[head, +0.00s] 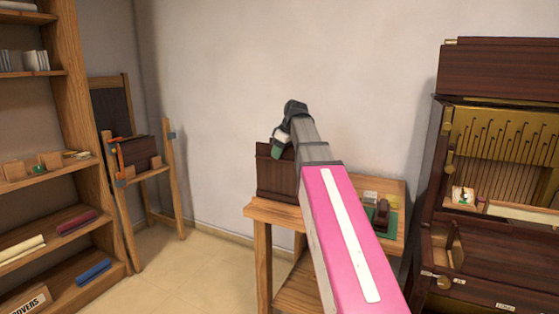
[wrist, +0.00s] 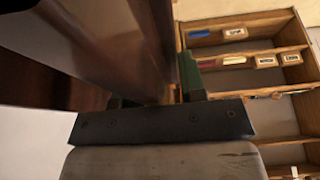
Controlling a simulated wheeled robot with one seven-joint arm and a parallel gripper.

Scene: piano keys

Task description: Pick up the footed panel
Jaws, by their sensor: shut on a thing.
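The footed panel (head: 276,175) is a dark brown wooden board, upright at the left end of the small wooden table (head: 262,210). My gripper (head: 278,146) is at its top edge, and my arm hides the panel's right side. In the wrist view the brown panel (wrist: 110,45) fills the upper left and runs down between the two green-padded fingers of my gripper (wrist: 155,95), which is shut on it. The panel's lower edge looks level with the tabletop; I cannot tell whether it touches. Its feet are not clearly visible.
A dark piano-like cabinet (head: 490,250) with an open front stands at right. Small parts (head: 382,212) lie on the table's right half. A tall wooden shelf (head: 75,185) stands at left, beside a wooden stand with another dark board (head: 138,153). Floor is clear between stand and table.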

